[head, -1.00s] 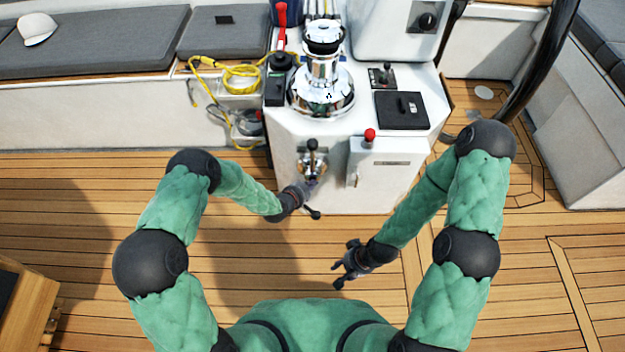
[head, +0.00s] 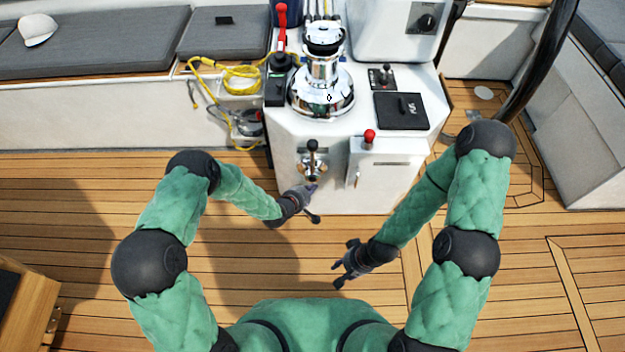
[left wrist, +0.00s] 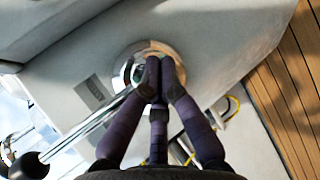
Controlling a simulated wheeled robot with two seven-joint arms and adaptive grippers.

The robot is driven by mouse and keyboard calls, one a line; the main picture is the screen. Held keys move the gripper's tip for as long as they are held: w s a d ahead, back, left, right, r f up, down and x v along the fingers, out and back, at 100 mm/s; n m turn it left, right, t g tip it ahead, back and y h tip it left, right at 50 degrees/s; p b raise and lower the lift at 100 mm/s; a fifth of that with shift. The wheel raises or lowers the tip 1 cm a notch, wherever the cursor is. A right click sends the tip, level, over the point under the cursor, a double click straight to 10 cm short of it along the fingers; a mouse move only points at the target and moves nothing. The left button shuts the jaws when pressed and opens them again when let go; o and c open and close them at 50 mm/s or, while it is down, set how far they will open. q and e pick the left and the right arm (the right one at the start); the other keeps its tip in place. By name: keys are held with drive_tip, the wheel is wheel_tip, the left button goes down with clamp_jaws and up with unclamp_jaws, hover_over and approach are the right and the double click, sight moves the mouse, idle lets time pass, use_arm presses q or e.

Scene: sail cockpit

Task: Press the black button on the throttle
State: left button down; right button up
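The throttle (head: 311,168) is a chrome fitting on the front face of the white console, with black-knobbed levers. Its upper black knob (head: 312,145) stands above the fitting. My left gripper (head: 311,187) is at the lower edge of the fitting. In the left wrist view its fingertips (left wrist: 160,62) are together in front of the round chrome base (left wrist: 138,56), with nothing seen between them. I cannot tell whether they touch it. A lever's black knob (left wrist: 30,166) is at the lower left there. The black button is not visible. My right gripper (head: 341,264) is open and empty over the deck.
The white console (head: 288,165) carries a chrome winch (head: 322,85) and a red-knobbed lever (head: 369,137) right of the throttle. Yellow rope (head: 240,78) hangs at the left by the bench. The wooden deck (head: 300,245) is clear before the console.

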use_arm(q)
drive_tip(key=shift+s, duration=0.15)
drive_tip(key=s+p, duration=0.1)
drive_tip(key=s, duration=0.3)
drive_tip(key=shift+s, duration=0.4)
use_arm(e)
drive_tip(key=shift+r, duration=0.7)
use_arm(q)
drive_tip(key=s+a+r+m+g+p, duration=0.1)
drive_tip(key=s+a+m+g+p, duration=0.1)
drive_tip(key=s, duration=0.5)
drive_tip(key=s+a+r+m+g+y+p, duration=0.1)
drive_tip(key=s+a+m+g, duration=0.3)
drive_tip(key=s, duration=0.4)
drive_tip(key=s+a+r+m+g+y+p, duration=0.1)
drive_tip(key=s+a+r+m+g+p, duration=0.1)
drive_tip(key=s, duration=0.5)
drive_tip(key=shift+s+a+r+m+g+p, duration=0.45)
drive_tip(key=shift+a+m+g, duration=0.2)
drive_tip(key=shift+m, duration=0.35)
use_arm(e)
wheel_tip(320, 180, up, 5)
drive_tip(key=shift+r, duration=0.2)
use_arm(q)
drive_tip(key=shift+w+a, duration=0.1)
drive_tip(key=shift+w, duration=0.05)
use_arm(e)
drive_tip(key=shift+c, duration=0.3)
